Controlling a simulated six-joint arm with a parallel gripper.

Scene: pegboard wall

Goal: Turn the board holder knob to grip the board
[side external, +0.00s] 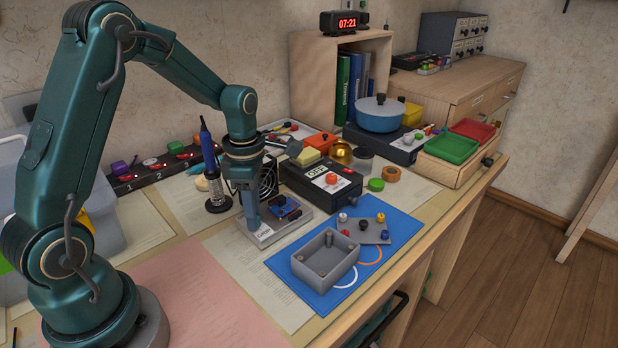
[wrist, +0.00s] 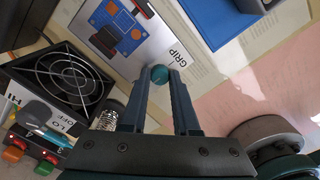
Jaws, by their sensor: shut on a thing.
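The board holder (side external: 267,236) is a light grey plate on the workbench, with a blue circuit board (side external: 288,211) on it. The knob (wrist: 159,74) is round and teal, beside the "GRIP" label (wrist: 180,56) on the holder's near end. My gripper (side external: 252,226) points down over that end. In the wrist view its fingertips (wrist: 159,77) stand on either side of the knob, shut on it. The side view hides the knob behind the fingers.
A black fan (wrist: 72,76) and a soldering iron stand (side external: 216,196) are close to my gripper. A grey open box (side external: 325,268) sits on a blue mat (side external: 395,227) to the right. Papers lie in front.

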